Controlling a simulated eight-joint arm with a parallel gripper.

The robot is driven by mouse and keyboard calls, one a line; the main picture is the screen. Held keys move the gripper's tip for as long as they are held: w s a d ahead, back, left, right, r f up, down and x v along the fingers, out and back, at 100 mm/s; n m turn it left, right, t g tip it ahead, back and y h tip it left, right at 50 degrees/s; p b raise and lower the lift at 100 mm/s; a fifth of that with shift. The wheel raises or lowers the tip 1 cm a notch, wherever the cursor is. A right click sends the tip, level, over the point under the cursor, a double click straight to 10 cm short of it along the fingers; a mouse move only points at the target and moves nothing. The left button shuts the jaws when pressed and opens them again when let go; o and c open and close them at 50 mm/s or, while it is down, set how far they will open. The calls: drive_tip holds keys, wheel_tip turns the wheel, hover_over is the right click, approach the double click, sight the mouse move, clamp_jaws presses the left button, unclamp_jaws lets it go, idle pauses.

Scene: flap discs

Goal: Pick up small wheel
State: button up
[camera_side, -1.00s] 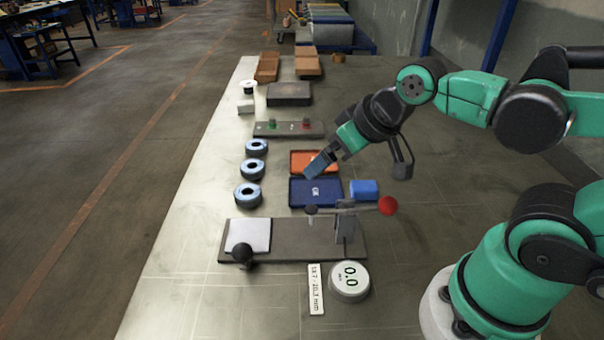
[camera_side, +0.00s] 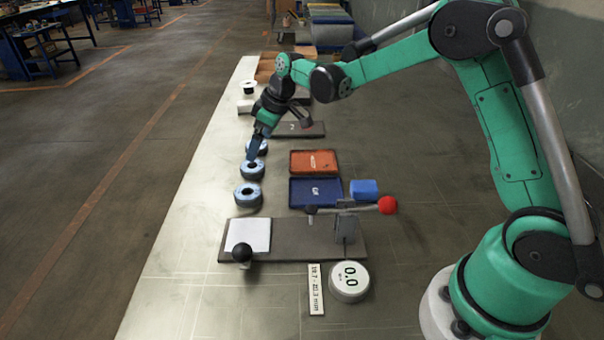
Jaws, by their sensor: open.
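Several blue-rimmed wheels with dark centres stand in a column on the left side of the table. The nearest wheel (camera_side: 248,195) is fully in view, the middle wheel (camera_side: 252,172) sits just behind it, and the far wheel (camera_side: 263,147) is partly hidden by my gripper. They look much alike in size, so I cannot tell which is the small one.
An orange tray (camera_side: 314,161) and a dark blue tray (camera_side: 316,190) lie right of the wheels, with a blue block (camera_side: 364,189) beside them. A fixture plate (camera_side: 290,252) with a red-knobbed lever (camera_side: 387,205) and a round gauge (camera_side: 349,282) are in front.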

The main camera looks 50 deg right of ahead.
drive_tip(key=shift+w+d+f, duration=0.1)
drive_tip(key=shift+w+f, duration=0.3)
drive_tip(key=shift+f, duration=0.45)
drive_tip(key=shift+x, duration=2.65)
drive_tip(key=c, duration=1.3)
